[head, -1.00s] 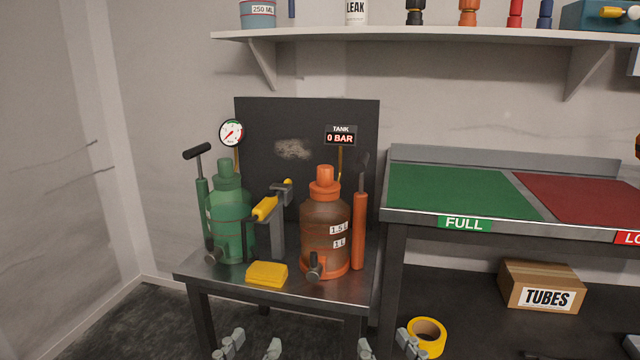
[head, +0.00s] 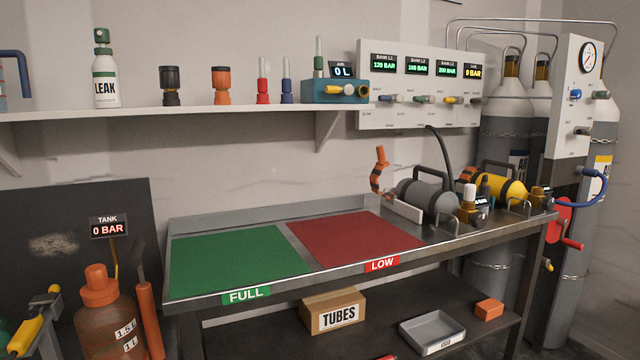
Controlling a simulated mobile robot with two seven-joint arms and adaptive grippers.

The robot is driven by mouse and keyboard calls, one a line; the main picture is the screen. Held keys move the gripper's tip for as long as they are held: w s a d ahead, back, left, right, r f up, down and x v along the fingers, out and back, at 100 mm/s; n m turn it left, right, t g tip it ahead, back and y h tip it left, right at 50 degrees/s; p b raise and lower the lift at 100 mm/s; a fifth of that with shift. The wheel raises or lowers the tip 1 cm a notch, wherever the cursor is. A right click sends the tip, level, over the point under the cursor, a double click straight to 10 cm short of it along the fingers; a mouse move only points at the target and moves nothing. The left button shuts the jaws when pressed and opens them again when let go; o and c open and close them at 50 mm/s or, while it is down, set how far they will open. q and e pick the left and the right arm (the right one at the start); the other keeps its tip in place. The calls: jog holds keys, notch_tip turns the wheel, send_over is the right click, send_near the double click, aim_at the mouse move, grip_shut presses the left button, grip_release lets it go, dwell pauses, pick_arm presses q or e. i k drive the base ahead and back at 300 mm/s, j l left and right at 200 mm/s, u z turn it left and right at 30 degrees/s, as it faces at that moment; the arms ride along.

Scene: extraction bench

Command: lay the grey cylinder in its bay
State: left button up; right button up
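The grey cylinder (head: 428,200) lies on its side at the right part of the bench (head: 345,262), with a dark carrying handle above it. A small white panel (head: 401,209) stands in front of its left end. A yellow cylinder (head: 500,187) lies to its right. Small metal hoops (head: 447,222) stand on the bench's front side near both cylinders; I cannot tell which place is the grey cylinder's bay. Neither of my grippers is in the head view.
A green FULL mat (head: 238,262) and a red LOW mat (head: 355,238) on the bench are bare. An orange curved fitting (head: 379,172) and a gauge block (head: 477,209) are close to the grey cylinder. Tall gas cylinders (head: 505,130) stand at the right.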

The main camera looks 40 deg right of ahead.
aim_at(442, 205)
jog(key=z, duration=1.4)
